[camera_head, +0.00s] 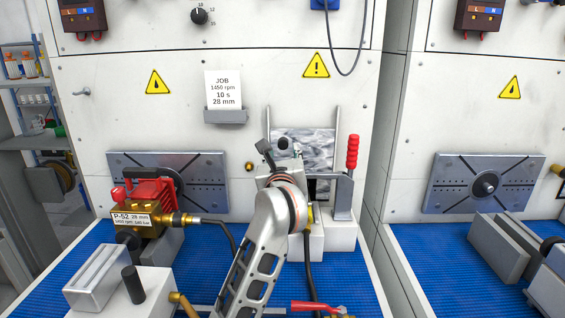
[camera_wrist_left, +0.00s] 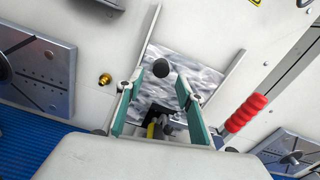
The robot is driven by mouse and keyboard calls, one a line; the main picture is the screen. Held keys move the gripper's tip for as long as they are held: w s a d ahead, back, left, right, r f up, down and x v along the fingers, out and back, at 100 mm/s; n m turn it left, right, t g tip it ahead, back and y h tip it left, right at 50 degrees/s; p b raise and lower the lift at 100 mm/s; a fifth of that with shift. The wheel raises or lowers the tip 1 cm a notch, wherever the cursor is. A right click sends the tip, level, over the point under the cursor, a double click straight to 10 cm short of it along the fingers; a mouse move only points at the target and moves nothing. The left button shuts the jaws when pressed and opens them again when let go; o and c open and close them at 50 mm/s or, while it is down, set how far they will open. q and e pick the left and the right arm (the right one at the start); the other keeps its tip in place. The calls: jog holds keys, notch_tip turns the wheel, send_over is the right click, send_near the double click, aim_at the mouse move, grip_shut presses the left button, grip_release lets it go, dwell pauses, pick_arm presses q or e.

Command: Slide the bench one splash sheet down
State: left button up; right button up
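The splash sheet (camera_head: 315,146) is a mottled grey-white panel between two upright metal rails on the wall of bench one, and it also shows in the wrist view (camera_wrist_left: 195,72). A dark round knob (camera_head: 283,143) sits on the sheet's upper left part and shows in the wrist view (camera_wrist_left: 160,67). My left gripper (camera_head: 280,153) is in front of the sheet, just below the knob. In the wrist view its green-padded fingers (camera_wrist_left: 159,80) are spread, with the knob between or just beyond their tips; contact cannot be told. My arm hides the sheet's lower left. My right gripper is out of view.
A lever with a red handle (camera_head: 352,152) stands close right of the sheet. A red and brass pump (camera_head: 150,200) with a hose is left. A slotted metal plate (camera_head: 205,170) is on the wall behind it. Blue matting (camera_head: 75,262) covers the bench.

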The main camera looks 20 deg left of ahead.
pick_arm(q)
jog(key=v, duration=0.5)
jog(key=shift+s+d, duration=0.1)
jog(key=shift+s, duration=0.3)
jog(key=shift+f, duration=0.1)
